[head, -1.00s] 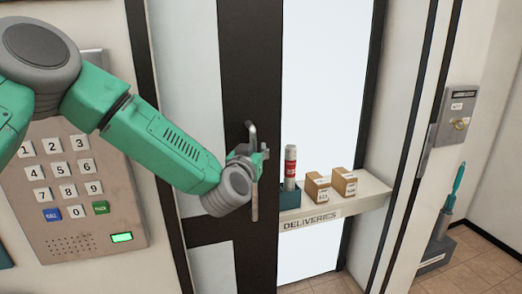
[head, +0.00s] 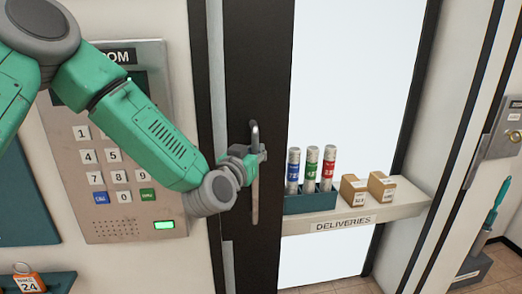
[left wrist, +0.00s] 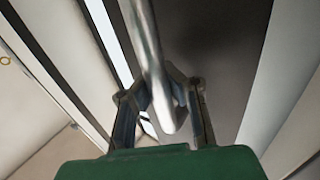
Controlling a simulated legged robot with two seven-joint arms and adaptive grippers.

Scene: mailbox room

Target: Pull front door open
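The front door's dark frame (head: 246,70) stands upright in the middle of the head view, with a long metal handle (head: 254,200) on it. My left gripper (head: 254,160) reaches in from the left and is at the upper part of the handle. In the left wrist view, the handle bar (left wrist: 150,50) runs between the two fingers of the left gripper (left wrist: 163,95), which look closed around it. The exact finger contact is partly hidden by the bar. A bright opening (head: 360,80) shows right of the door's dark edge. My right gripper is not in view.
A deliveries shelf (head: 410,207) right of the door holds several tubes in a teal holder (head: 308,203) and two small boxes (head: 368,189). A keypad panel (head: 125,215) is on the wall at left. A metal lock plate (head: 492,140) is at far right.

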